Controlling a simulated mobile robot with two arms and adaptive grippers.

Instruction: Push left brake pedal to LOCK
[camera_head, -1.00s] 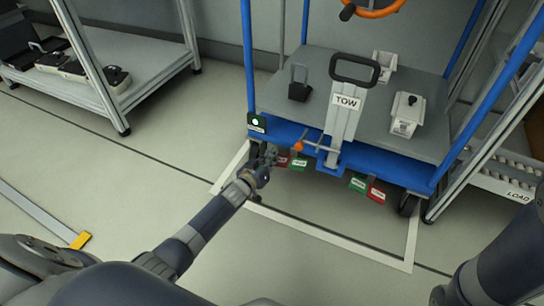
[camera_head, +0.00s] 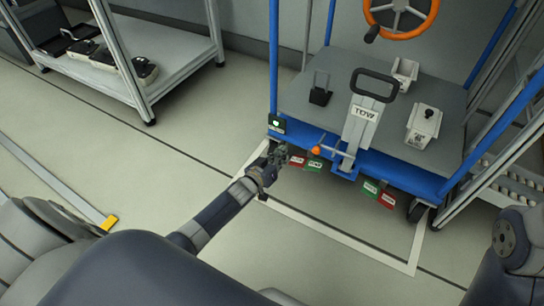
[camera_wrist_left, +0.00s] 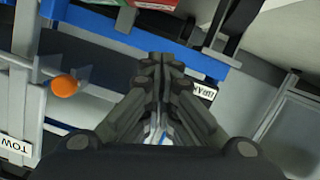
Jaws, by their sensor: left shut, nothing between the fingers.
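The left brake pedal shows as a red pad (camera_head: 297,159) and a green pad (camera_head: 314,165) under the left part of the blue cart's front edge. Its lettering is too small to read. In the left wrist view parts of the red pad (camera_wrist_left: 155,4) and green pad (camera_wrist_left: 100,3) show at the top edge. My left gripper (camera_head: 279,154) is shut and empty, just left of the red pad; I cannot tell whether it touches. Its closed fingers (camera_wrist_left: 160,62) show in the wrist view, below the pads in the picture. My right gripper is out of view.
A blue cart (camera_head: 400,172) carries a TOW handle (camera_head: 362,115). An orange knob (camera_head: 316,149) sticks out near the left pedal. A second green and red pedal pair (camera_head: 379,193) hangs at the right. A shelf (camera_head: 165,60) stands at the left; the floor between is clear.

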